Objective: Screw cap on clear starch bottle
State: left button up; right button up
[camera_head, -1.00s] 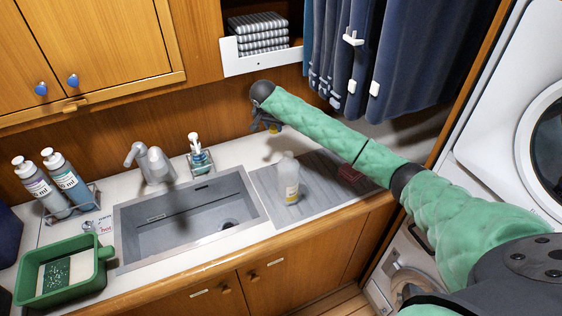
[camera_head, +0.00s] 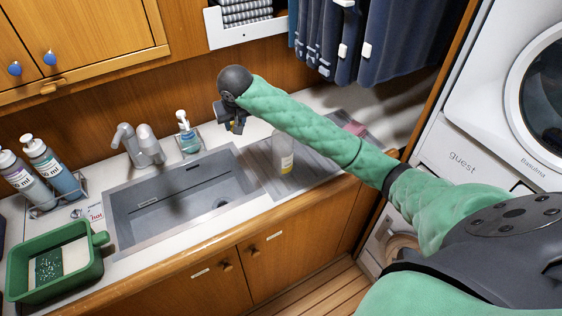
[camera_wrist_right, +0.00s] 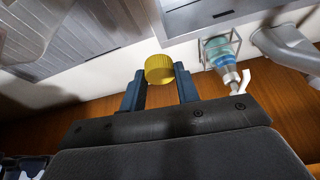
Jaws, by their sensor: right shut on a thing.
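The clear starch bottle (camera_head: 284,158) stands upright on the ribbed drainboard right of the sink, partly behind my right arm; its top is hidden by the arm. It has a yellow label. My right gripper (camera_head: 234,127) is raised above the counter behind the sink, left of the bottle and apart from it. In the right wrist view, the right gripper (camera_wrist_right: 160,80) is shut on a yellow ribbed cap (camera_wrist_right: 159,69) between its fingertips. My left gripper is in no view.
The sink (camera_head: 180,200) is empty. A soap pump bottle in a holder (camera_head: 188,138) and the faucet (camera_head: 140,145) stand behind it. A green tray (camera_head: 92,270) and two large dispensers (camera_head: 50,168) are at left.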

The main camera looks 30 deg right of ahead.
pick_arm(q)
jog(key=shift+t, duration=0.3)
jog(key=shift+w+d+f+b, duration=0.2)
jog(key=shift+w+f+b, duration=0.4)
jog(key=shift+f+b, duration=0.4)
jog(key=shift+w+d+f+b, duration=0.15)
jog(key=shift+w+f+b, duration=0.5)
jog(key=shift+b, duration=0.5)
pick_arm(e)
jog(key=shift+n, duration=0.4)
jog(key=shift+s+f, duration=3.15)
jog(key=shift+f, duration=0.2)
jog(key=shift+s+f, duration=3.15)
jog(key=shift+f, duration=0.2)
